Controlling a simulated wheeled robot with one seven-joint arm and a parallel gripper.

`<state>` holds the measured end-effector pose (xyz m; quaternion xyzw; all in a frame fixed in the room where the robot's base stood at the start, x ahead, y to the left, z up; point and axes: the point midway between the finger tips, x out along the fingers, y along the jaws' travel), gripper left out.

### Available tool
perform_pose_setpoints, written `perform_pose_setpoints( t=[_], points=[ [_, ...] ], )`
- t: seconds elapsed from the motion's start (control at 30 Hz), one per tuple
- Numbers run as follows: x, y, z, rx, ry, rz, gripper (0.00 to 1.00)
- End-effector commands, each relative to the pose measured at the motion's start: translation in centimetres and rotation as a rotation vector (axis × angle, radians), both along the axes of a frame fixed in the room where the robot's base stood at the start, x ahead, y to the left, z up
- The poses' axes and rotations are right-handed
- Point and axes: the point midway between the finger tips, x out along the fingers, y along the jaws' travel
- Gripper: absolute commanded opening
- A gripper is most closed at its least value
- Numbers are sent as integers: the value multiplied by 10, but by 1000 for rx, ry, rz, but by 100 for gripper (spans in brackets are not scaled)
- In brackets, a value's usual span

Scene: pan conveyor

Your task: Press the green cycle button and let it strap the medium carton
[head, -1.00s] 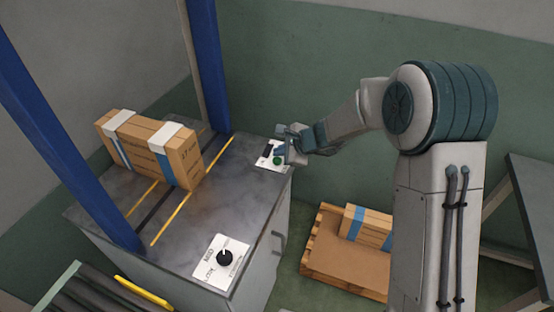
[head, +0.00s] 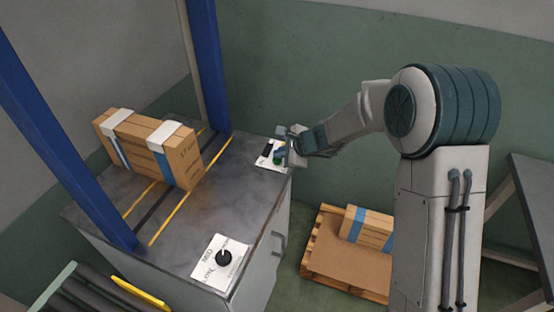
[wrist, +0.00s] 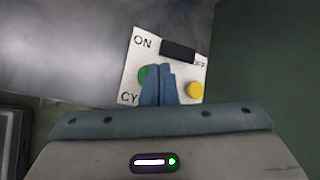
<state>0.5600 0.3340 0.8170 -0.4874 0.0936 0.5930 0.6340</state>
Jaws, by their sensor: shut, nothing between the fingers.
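The green cycle button (wrist: 144,76) sits on a white panel (wrist: 128,72) marked ON, OFF and CY, with a black switch and a yellow button. My gripper (wrist: 158,68) is shut and empty, its blue fingertips over the panel and partly covering the green button. I cannot tell whether they touch it. In the head view my gripper (head: 281,154) is at the far right corner of the machine top. The carton (head: 150,148), brown with white corner pieces and blue bands, stands on the machine top (head: 215,205) between the blue posts.
A dial panel (head: 221,262) with a black knob is on the near right corner of the top. A pallet (head: 318,255) with a blue-banded carton (head: 368,227) stands on the floor to the right. A roller conveyor (head: 95,290) is at the lower left.

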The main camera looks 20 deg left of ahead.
Motion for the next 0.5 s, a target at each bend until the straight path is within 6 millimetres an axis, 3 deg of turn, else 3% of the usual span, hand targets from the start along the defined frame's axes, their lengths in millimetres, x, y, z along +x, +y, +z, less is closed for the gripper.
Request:
perform_pose_setpoints(
  t=[0.5],
  points=[
    [0, 0, -6, 0, 0, 0, 0]
  ],
)
